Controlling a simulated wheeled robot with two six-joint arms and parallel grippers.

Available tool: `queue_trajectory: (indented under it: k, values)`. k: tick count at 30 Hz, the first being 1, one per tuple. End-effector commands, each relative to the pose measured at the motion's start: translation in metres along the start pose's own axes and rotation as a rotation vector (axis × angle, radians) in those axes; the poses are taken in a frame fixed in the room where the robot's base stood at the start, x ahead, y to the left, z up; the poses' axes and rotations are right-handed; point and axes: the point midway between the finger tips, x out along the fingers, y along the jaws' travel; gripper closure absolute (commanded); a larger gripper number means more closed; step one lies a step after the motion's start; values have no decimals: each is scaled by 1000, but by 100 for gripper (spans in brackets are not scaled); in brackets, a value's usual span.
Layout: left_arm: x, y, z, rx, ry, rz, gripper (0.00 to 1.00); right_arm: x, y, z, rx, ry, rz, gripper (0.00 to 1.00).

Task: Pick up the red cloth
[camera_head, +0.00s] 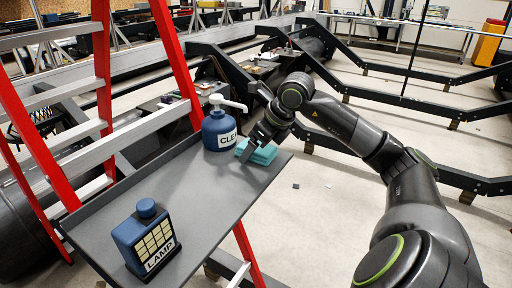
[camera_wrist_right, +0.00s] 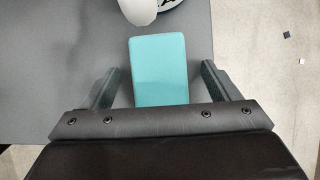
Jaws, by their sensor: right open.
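No red cloth shows in either view. A folded teal cloth (camera_head: 263,155) lies on the grey tray (camera_head: 205,190), near its right end beside the blue bottle. It also shows in the right wrist view (camera_wrist_right: 158,62) as a flat rectangular block. My right gripper (camera_head: 251,148) is over the cloth. In the right wrist view my right gripper (camera_wrist_right: 160,80) is open, with one finger on each side of the cloth's near end and gaps showing between. Whether the fingers reach the tray's height I cannot tell. My left gripper is not in view.
A blue pump bottle (camera_head: 219,130) with a white nozzle and "CLE" lettering stands close behind the cloth. A red ladder (camera_head: 40,150) rises at left. The tray's middle is clear.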

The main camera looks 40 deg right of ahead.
Motion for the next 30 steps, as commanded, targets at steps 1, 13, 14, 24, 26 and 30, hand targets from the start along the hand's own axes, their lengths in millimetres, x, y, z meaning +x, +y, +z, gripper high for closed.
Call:
queue_trajectory:
  k: [1, 13, 14, 24, 26, 30]
  values:
    - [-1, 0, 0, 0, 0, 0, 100, 1, 0, 0, 0, 0, 1, 18]
    - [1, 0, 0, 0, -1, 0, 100, 2, 0, 0, 0, 0, 0, 18]
    - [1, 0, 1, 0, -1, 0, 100, 2, 0, 0, 0, 0, 0, 18]
    - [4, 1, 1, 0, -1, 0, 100, 3, 0, -1, 0, 0, 0, 24]
    - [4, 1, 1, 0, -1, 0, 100, 3, 0, -1, 0, 0, 0, 32]
    - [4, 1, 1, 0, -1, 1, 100, 3, 0, -1, 0, 0, 0, 50]
